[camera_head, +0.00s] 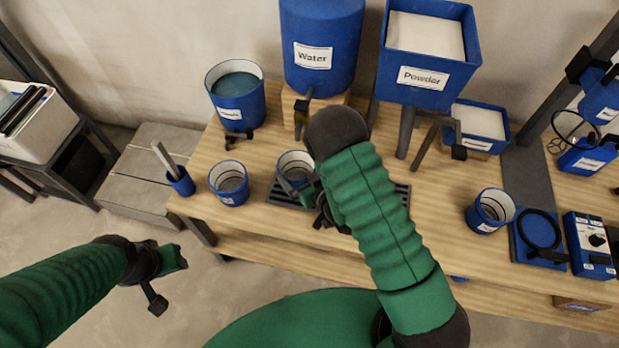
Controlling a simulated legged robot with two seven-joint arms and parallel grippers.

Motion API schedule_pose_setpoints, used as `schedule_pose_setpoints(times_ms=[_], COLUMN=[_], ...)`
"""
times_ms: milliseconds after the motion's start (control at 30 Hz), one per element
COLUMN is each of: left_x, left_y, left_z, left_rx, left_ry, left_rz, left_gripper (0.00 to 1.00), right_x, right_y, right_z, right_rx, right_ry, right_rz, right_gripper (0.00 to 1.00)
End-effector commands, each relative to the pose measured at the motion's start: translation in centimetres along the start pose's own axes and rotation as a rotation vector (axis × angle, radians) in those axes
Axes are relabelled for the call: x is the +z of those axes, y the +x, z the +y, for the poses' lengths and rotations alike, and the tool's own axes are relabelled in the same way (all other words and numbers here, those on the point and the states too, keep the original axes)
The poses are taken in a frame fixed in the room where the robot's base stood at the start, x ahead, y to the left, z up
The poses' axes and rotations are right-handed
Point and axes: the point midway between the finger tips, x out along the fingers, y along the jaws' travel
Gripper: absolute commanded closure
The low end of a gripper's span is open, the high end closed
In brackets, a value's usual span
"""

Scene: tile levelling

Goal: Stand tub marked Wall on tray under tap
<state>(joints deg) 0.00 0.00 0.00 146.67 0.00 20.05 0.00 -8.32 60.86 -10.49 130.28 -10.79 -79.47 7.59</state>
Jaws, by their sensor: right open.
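A small blue tub (294,159) with a pale inside stands upright on the black slatted tray (401,192), below the tap (302,112) of the Water tank (318,25). My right gripper (306,192) is open at this tub's near right side. One finger overlaps the tub, and whether it touches cannot be told. Its label is hidden. Two similar tubs stand on the table, one left of the tray (230,188) and one far right (483,219); their labels are too small to read. My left gripper (168,280) is open and empty, off the table's left front.
A blue bucket (238,108) and a holder with a tool (181,183) stand left. The Powder hopper (423,84), on legs, and a tray of powder (480,128) stand right of the tank. A ring stand (541,240) and control box (592,255) are far right. The table between tray and right tub is clear.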

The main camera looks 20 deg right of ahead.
Motion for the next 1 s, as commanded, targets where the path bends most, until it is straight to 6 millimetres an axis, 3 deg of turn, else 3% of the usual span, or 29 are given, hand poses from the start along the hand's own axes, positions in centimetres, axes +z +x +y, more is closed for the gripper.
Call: schedule_pose_setpoints(times_ms=[100, 300, 400, 533, 700, 767, 1000], left_x=[-0.1, -0.1, -0.1, -0.1, -0.1, -0.1, -0.1], left_y=[-0.3, -0.4, -0.4, -0.4, -0.4, -0.4, -0.3], left_z=[0.0, 0.0, 0.0, 0.0, 0.0, 0.0, 0.0], left_rx=[0.0, 0.0, 0.0, 0.0, 0.0, 0.0, 0.0], left_ry=[0.0, 0.0, 0.0, 0.0, 0.0, 0.0, 0.0], left_rz=[0.0, 0.0, 0.0, 0.0, 0.0, 0.0, 0.0], left_gripper=[0.64, 0.64, 0.64, 0.64, 0.64, 0.64, 0.64], right_x=[0.0, 0.0, 0.0, -0.5, -1.6, -1.9, -3.3], right_y=[-3.4, -7.6, -8.5, -8.3, -9.0, -10.5, -19.7], right_z=[0.1, 0.1, 0.1, 0.6, 2.0, 2.1, 0.0], right_rx=[0.003, 0.002, 0.002, 0.027, 0.108, 0.129, 0.14], right_ry=[0.001, 0.001, 0.0, -0.001, 0.026, 0.047, 0.132], right_rz=[-0.003, -0.001, -0.001, -0.062, -0.327, -0.444, -0.835], right_gripper=[0.0, 0.0, 0.0, 0.0, 0.0, 0.0, 0.0])
